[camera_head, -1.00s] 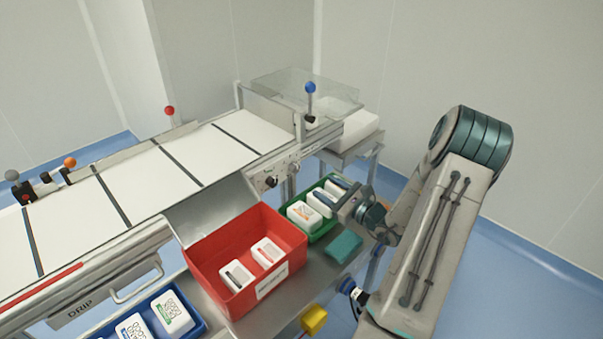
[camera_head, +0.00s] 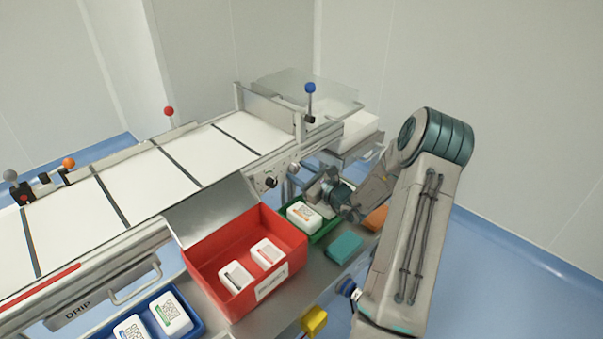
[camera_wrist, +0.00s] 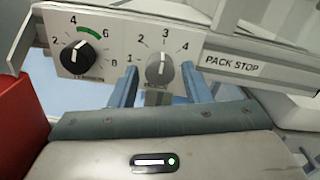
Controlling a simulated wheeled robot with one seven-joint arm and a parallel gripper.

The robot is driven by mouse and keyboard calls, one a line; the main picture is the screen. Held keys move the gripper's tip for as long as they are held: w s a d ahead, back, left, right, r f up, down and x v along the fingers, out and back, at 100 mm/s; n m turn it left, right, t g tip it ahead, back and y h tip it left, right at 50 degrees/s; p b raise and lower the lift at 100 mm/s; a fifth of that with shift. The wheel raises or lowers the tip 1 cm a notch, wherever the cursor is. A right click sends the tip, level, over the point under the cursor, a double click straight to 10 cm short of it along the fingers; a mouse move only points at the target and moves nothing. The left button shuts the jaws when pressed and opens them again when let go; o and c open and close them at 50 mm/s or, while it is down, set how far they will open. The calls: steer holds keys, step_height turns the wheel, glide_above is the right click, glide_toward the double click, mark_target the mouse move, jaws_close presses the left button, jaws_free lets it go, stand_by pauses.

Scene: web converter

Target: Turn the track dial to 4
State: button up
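In the wrist view, a grey dial (camera_wrist: 160,70) with numbers 1 to 4 sits on a pale panel (camera_wrist: 110,20). Its pointer line is up, towards 3. A black dial (camera_wrist: 82,57) with a green arc and a 2-to-8 scale is to its left. The label under the grey dial is hidden, so its name cannot be read. My gripper (camera_wrist: 160,69) is open, its blue fingers apart at the left and right of the grey dial; contact cannot be told. In the head view the grey dial (camera_head: 293,168) and black dial (camera_head: 270,182) are on the conveyor's side, my gripper (camera_head: 323,186) near them.
Below the dials are a red bin (camera_head: 228,291) with white packs and a green tray (camera_head: 323,232). A teal block (camera_head: 345,247) and an orange block (camera_head: 376,218) lie on the shelf. A "PACK STOP" label (camera_wrist: 232,64) is right of the dials.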

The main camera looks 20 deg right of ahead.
steer(key=c, duration=0.7)
steer(key=shift+m, duration=0.3)
steer(key=m+p, duration=0.3)
steer(key=m, duration=0.1)
steer(key=shift+r+p, duration=0.15)
steer(key=shift+p, duration=0.2)
steer(key=shift+m+p, duration=1.3)
steer(key=shift+m, duration=0.8)
steer(key=o, duration=1)
